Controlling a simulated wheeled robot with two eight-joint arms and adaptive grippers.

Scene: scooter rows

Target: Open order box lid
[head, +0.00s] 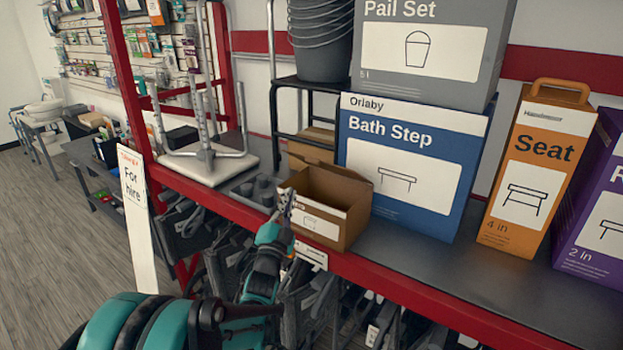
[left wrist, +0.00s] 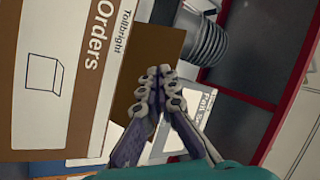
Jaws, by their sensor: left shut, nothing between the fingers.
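The order box (head: 318,232) is a small brown carton at the shelf's front edge. Its top is open: I see into it, and brown flaps stand up around the opening. A brown panel (head: 310,150) rises behind it; I cannot tell if that is its lid. In the left wrist view the box's printed "Orders" label (left wrist: 90,70) fills the left side, turned sideways, with plain brown card (left wrist: 152,45) beside it. My left gripper (head: 287,205) is shut and empty at the box's front left corner; its fingertips (left wrist: 158,75) overlap the brown card. My right gripper is not in view.
A blue Bath Step box (head: 410,160) stands close right of the carton, with a grey Pail Set box (head: 430,50) on top. An orange Seat box (head: 535,165) stands farther right.

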